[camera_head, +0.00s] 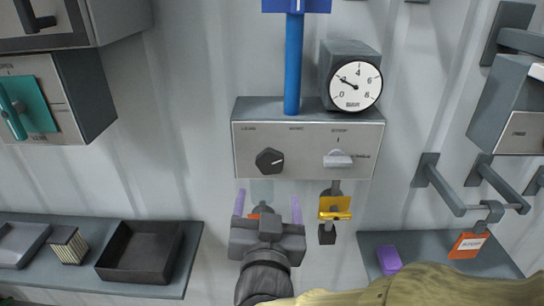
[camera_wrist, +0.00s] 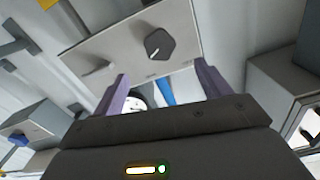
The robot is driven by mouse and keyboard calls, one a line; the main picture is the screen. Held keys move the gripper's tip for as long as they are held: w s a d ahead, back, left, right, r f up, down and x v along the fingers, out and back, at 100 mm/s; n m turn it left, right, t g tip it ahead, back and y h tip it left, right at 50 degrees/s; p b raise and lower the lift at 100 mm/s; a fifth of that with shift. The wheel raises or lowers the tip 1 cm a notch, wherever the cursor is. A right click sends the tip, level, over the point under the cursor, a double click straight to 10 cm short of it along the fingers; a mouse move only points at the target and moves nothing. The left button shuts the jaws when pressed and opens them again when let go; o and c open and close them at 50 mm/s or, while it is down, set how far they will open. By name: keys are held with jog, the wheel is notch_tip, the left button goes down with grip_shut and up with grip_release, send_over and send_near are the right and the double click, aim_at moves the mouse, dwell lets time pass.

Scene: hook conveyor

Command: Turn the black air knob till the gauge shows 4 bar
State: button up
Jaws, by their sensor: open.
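The black air knob (camera_head: 269,160) is a faceted knob with a white pointer line, on the left of the grey control box front (camera_head: 305,143). The wrist view also shows the knob (camera_wrist: 159,44), ahead of the fingers. The round white gauge (camera_head: 354,86) stands on top of the box at the right; its needle points up and left, near the 2 mark. My gripper (camera_head: 268,204) is open and empty, its two purple fingers below the knob and apart from it. The wrist view shows both fingers spread.
A light switch lever (camera_head: 338,158) sits right of the knob. Below it hangs a yellow tag or lock (camera_head: 335,207). A blue pipe (camera_head: 294,64) rises from the box. Shelves stand low on both sides, with a black tray (camera_head: 140,252) at left and a purple block (camera_head: 389,260) at right.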

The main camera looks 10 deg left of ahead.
aim_at(269, 166)
jog(key=p+x, duration=0.6)
jog(key=x, duration=0.5)
jog(key=shift+w+a, duration=0.1)
jog(key=shift+a, duration=0.1)
jog(key=c, duration=1)
jog(key=shift+f, duration=0.1)
